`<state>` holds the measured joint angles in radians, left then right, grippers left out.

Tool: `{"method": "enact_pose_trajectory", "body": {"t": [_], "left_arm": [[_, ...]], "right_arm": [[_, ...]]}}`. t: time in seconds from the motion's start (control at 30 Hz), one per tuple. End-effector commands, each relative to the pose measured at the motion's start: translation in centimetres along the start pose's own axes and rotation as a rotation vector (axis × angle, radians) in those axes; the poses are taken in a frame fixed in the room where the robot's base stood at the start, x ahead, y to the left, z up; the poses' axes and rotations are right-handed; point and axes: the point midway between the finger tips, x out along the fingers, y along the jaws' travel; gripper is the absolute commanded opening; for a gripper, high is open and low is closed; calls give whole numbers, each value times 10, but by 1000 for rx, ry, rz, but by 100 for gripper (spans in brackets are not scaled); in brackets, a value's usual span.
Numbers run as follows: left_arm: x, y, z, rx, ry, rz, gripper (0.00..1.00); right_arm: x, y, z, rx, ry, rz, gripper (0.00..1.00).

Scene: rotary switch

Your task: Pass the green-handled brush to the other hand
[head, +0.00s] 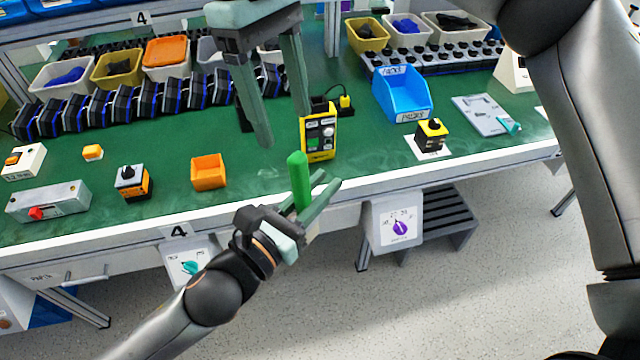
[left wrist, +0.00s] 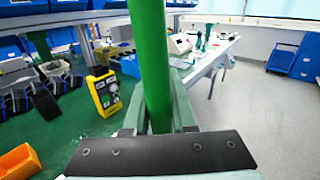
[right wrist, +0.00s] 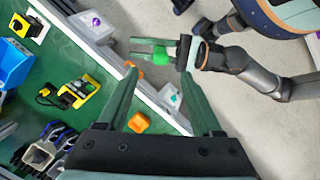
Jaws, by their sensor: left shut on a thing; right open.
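The green-handled brush (head: 300,180) stands nearly upright in my left gripper (head: 328,182), over the bench's front edge. Its green handle (left wrist: 150,65) rises between the fingers in the left wrist view. I cannot make out its bristle end. My left gripper is shut on the brush. My right gripper (head: 283,130) is open and empty, pointing down from above, a little behind and above the handle's top in the head view. In the right wrist view the handle (right wrist: 161,56) shows nearly end-on beyond the open fingers (right wrist: 162,75), apart from them.
A yellow tester box (head: 319,132) stands on the green bench (head: 235,150) just behind the brush. An orange bin (head: 208,172) and a small orange-black switch box (head: 133,182) are to the left. A blue bin (head: 402,95) and a yellow-black switch (head: 431,134) are to the right.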

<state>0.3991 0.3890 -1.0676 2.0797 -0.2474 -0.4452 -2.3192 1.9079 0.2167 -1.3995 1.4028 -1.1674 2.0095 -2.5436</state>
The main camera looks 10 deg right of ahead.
Motion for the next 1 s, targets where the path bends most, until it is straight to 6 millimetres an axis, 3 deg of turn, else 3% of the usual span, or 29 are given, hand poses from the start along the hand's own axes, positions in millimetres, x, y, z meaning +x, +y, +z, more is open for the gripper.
{"method": "enact_pose_trajectory", "body": {"t": [0.17,0.27,0.43,0.57,0.67,0.8,0.87,1.0], "left_arm": [[0,0,0,0,0,0,0],[0,0,0,0,-1,0,0],[0,0,0,0,-1,0,0],[0,0,0,0,-1,0,0],[0,0,0,0,-1,0,0],[0,0,0,0,-1,0,0],[0,0,0,0,-1,0,0],[0,0,0,0,-1,0,0]], "right_arm": [[9,-15,-9,36,26,-124,67],[21,-40,-22,115,56,-329,67],[17,-86,-46,381,35,-849,67],[-8,-93,-63,640,-76,-1260,67],[-28,-77,-76,850,-215,-1564,67],[-41,-28,-92,1140,-490,-1953,67],[-37,-3,-98,1253,-634,-2099,67],[-3,52,-109,1487,-1030,-2373,67]]}}
